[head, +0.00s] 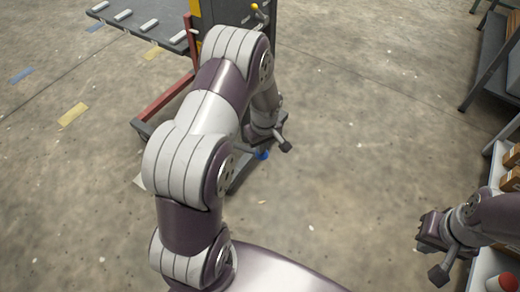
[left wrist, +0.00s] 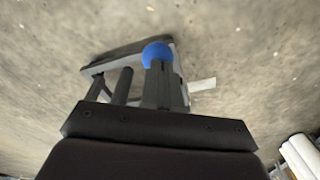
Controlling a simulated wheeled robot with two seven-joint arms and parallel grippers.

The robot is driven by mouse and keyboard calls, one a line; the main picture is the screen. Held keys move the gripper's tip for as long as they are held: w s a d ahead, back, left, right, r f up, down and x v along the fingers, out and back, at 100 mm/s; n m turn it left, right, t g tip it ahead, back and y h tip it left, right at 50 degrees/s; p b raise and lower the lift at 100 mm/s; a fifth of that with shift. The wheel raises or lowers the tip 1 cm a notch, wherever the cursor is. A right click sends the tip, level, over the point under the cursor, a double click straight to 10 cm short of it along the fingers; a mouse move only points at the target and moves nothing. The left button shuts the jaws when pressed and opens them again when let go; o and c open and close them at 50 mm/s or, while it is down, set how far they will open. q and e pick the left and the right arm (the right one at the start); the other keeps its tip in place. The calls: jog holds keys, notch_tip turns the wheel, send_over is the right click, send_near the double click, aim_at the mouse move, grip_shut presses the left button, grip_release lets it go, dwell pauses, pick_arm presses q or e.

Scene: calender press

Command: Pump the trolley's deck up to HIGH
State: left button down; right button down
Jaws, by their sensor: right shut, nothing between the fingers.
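The trolley stands at the upper left of the head view, with a grey deck (head: 120,14) carrying pale rollers, a dark mast (head: 207,12) and a red frame leg (head: 165,101). A blue knob (head: 262,155) shows low beside the trolley, just under my left gripper (head: 284,146). In the left wrist view the blue knob (left wrist: 156,52) is straight ahead, at the far end of the grey finger parts. Whether the fingers touch or grip it is unclear. My right gripper (head: 438,274) is shut and empty at the lower right.
A yellow knob (head: 254,7) sits near the top of the mast. A shelf (head: 486,262) with boxes and a red-and-white item stands at the right, beside my right arm. A dark table (head: 493,60) is at the upper right. The middle floor is clear.

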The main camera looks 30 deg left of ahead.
pick_arm(q)
notch_tip(320, 180, down, 4)
jog(key=shift+f+b, duration=0.1)
jog(key=shift+b, duration=1.1)
jog(key=shift+s+d+r+p, duration=0.15)
jog(key=shift+d+r+p, duration=0.05)
jog(key=shift+r+p, duration=0.1)
jog(key=s+d+r+p, duration=0.2)
jog(key=d+r+p, duration=0.1)
jog(key=r, duration=1)
jog(key=shift+d+r+p, duration=0.15)
jog(key=shift+p, duration=0.7)
